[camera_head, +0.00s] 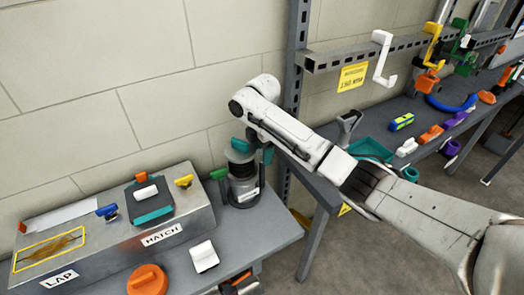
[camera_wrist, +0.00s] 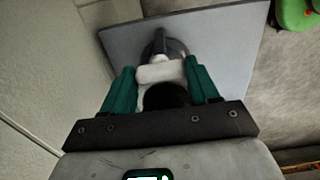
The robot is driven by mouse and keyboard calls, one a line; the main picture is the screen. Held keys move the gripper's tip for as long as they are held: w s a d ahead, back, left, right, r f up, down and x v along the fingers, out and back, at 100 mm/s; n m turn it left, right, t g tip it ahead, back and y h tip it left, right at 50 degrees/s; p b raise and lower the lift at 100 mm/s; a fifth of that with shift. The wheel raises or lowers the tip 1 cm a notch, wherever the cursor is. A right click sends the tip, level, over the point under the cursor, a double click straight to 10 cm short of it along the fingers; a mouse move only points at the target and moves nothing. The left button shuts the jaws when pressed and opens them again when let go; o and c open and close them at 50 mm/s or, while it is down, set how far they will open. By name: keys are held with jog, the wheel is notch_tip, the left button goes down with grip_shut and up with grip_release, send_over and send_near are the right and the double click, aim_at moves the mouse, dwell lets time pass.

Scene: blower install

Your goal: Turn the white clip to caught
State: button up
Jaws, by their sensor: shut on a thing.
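A white piece (camera_wrist: 160,73), which looks like the white clip, sits between the two teal fingers of my gripper (camera_wrist: 161,84) in the wrist view. The fingers press on it from both sides. In the head view my gripper (camera_head: 253,150) points down over a dark round unit (camera_head: 243,187) at the right end of the bench. The clip is hidden there by my gripper and wrist. In the wrist view the dark unit (camera_wrist: 158,47) shows just beyond the clip. I cannot tell whether the clip is caught.
A metal box (camera_head: 190,232) marked LAP and HATCH stands left of the unit, with blue, yellow and orange clips. A green clip (camera_head: 219,175) stands beside the unit. A white block (camera_head: 204,256) and an orange knob (camera_head: 147,281) are in front. A grey post (camera_head: 292,70) rises behind my arm.

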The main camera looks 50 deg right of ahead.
jog(key=c, duration=0.4)
jog(key=shift+o, duration=0.2)
jog(key=shift+r+m+p, duration=0.1)
jog(key=shift+m+p, duration=0.2)
jog(key=shift+p, duration=0.05)
jog(key=shift+a+m+p, duration=0.1)
jog(key=shift+m+p, duration=0.6)
jog(key=shift+m, duration=0.1)
jog(key=shift+m+p, duration=1.05)
jog(key=shift+m, duration=0.75)
jog(key=o, duration=1.1)
jog(key=shift+c, duration=0.2)
